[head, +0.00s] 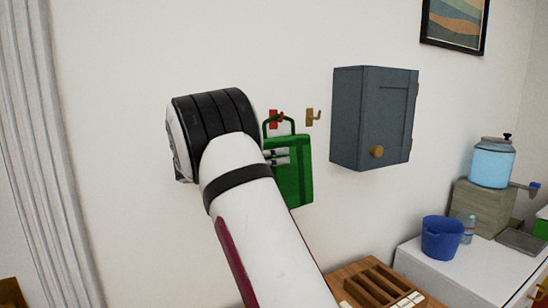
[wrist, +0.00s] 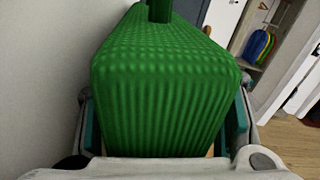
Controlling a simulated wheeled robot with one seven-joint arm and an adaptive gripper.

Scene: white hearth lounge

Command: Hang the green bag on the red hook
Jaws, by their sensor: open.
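The green bag (head: 297,172) is upright against the white wall, just below the red hook (head: 276,116). The top of its handle loop (head: 291,121) overlaps the hook in the head view; I cannot tell for certain whether the hook bears it. In the wrist view the bag (wrist: 160,95) fills the space between my fingers, with the handle base at the top edge. My gripper (wrist: 162,128) is open around the bag, one finger on each side. In the head view my arm hides part of the bag's left side, and only bits of my gripper (head: 277,155) show.
A brass hook (head: 313,117) is right of the red one, then a grey wall cabinet (head: 372,118). Below are a wooden compartment tray (head: 372,284) and a white counter (head: 415,262) with a blue bucket (head: 441,238) and a water dispenser (head: 491,163).

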